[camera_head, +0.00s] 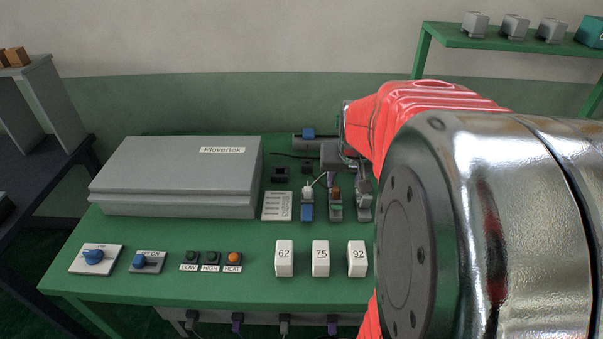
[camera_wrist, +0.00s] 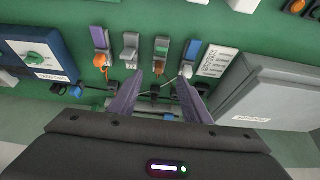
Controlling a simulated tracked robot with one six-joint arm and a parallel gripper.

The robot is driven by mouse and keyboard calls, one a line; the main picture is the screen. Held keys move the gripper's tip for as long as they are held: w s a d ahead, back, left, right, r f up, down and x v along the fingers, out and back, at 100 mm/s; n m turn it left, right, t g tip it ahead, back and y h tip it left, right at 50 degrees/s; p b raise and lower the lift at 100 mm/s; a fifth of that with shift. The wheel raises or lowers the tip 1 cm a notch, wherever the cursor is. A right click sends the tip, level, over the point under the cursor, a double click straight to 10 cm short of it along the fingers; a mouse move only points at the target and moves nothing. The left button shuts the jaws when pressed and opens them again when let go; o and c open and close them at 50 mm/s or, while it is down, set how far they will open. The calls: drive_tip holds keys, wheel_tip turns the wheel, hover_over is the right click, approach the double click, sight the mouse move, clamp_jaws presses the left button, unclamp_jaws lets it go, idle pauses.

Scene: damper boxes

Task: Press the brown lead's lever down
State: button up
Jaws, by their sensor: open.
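A row of small lever terminals stands on the green bench. In the head view a blue one (camera_head: 307,209) is at the left, then a grey one with a brown-orange part (camera_head: 335,195), then a plain grey one (camera_head: 364,204). The wrist view shows the brown-orange part (camera_wrist: 163,46), the blue terminal (camera_wrist: 193,50), a grey one (camera_wrist: 130,46) and one with an orange end (camera_wrist: 100,58). Contact is unclear.
A large grey Plovertek box (camera_head: 175,175) stands left of the terminals, with a printed card (camera_head: 277,206) between. White blocks (camera_head: 321,258) marked 62, 75 and 92 sit in front. Knobs and push buttons line the front left. My arm hides the bench's right side.

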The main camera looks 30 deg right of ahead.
sight(338, 207)
drive_tip(key=shift+s+a+f+g+y, duration=0.3)
drive_tip(key=shift+s+a, duration=0.15)
drive_tip(key=shift+s, duration=0.05)
drive_tip(key=shift+f, duration=0.1)
drive_tip(key=shift+x, duration=6.85)
drive_tip(key=shift+w+d, duration=0.1)
drive_tip(key=shift+d, duration=0.05)
drive_tip(key=c, duration=1)
